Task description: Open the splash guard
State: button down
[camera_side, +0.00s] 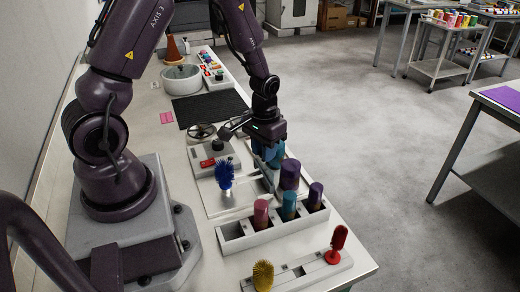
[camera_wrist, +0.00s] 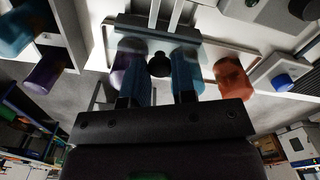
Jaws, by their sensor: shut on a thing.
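My gripper (camera_side: 268,158) points down over the work area on the bench in the side view. In the wrist view, its two blue fingers (camera_wrist: 160,76) are closed on a small dark round knob (camera_wrist: 159,65). The knob sits at a pale, see-through panel (camera_wrist: 150,44), which looks like the splash guard. In the side view my gripper hides the knob and most of the panel, so I cannot tell how far the guard is tilted.
A rack (camera_side: 249,240) with purple and teal cylinders stands close in front of my gripper. A grey device (camera_side: 211,160) with a dark knob is behind. A front holder (camera_side: 300,274) carries red and yellow brushes.

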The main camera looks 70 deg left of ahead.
jog(key=c, duration=0.9)
grip_release()
jog(key=shift+c, duration=0.2)
notch_tip(320, 180, up, 13)
jog(key=s+d+r+m+t, duration=0.4)
jog(key=s+d+r, duration=0.6)
jog(key=r, duration=0.3)
jog(key=shift+s+m+t, duration=0.3)
jog(key=shift+s+t, duration=0.5)
